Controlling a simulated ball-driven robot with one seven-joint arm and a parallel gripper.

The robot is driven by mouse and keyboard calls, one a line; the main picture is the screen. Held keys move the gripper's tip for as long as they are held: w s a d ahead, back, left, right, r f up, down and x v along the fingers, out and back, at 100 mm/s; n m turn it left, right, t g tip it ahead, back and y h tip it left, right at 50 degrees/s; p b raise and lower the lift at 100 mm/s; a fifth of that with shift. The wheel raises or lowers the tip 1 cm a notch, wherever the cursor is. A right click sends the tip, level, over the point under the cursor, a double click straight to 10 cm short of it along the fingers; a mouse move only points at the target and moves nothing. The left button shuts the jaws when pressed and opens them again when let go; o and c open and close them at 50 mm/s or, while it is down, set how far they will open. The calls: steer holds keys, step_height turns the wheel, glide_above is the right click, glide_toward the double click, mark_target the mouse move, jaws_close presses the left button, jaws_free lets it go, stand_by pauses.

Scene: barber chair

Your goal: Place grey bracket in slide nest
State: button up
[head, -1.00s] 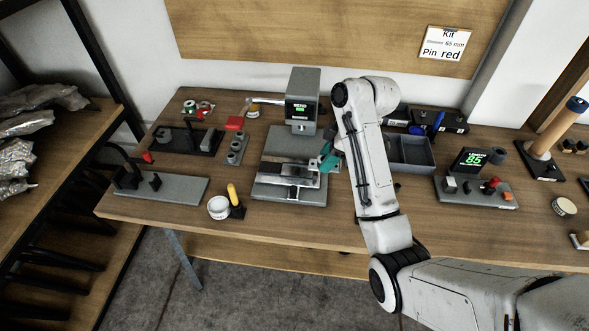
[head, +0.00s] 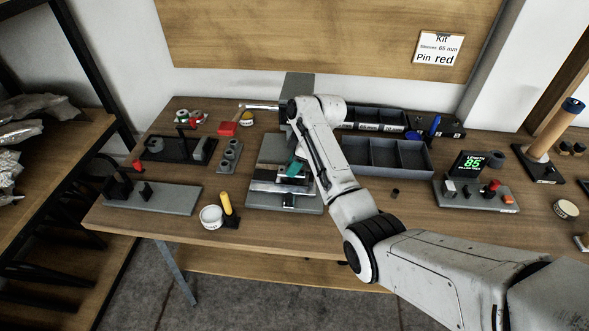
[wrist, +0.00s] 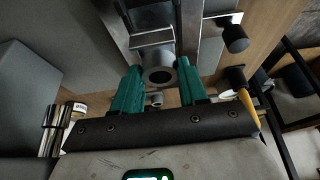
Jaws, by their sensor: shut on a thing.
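My gripper (head: 296,168) is over the grey press fixture (head: 262,203) in the head view, with its teal fingers pointing down near the metal slide. In the wrist view my gripper (wrist: 160,88) is shut on the grey bracket (wrist: 158,58), which has a round bore facing the camera. The metal slide (wrist: 187,30) lies just beyond the bracket. The bracket appears close to or over the slide; I cannot tell whether they touch. The nest itself is hidden behind the bracket and fingers, and my arm covers part of the press in the head view.
A yellow-handled tool (head: 226,203) and white round tin (head: 211,217) stand left of the press. A grey plate with black posts (head: 180,200) is farther left. Divided grey trays (head: 410,158) and a display reading 85 (head: 487,162) are to the right.

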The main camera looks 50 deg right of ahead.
steer(key=shift+s+f, duration=0.1)
steer(key=shift+f, duration=1.15)
steer(key=shift+f, duration=0.2)
steer(key=o, duration=1.1)
steer(key=shift+r, duration=0.1)
steer(key=shift+o, duration=0.2)
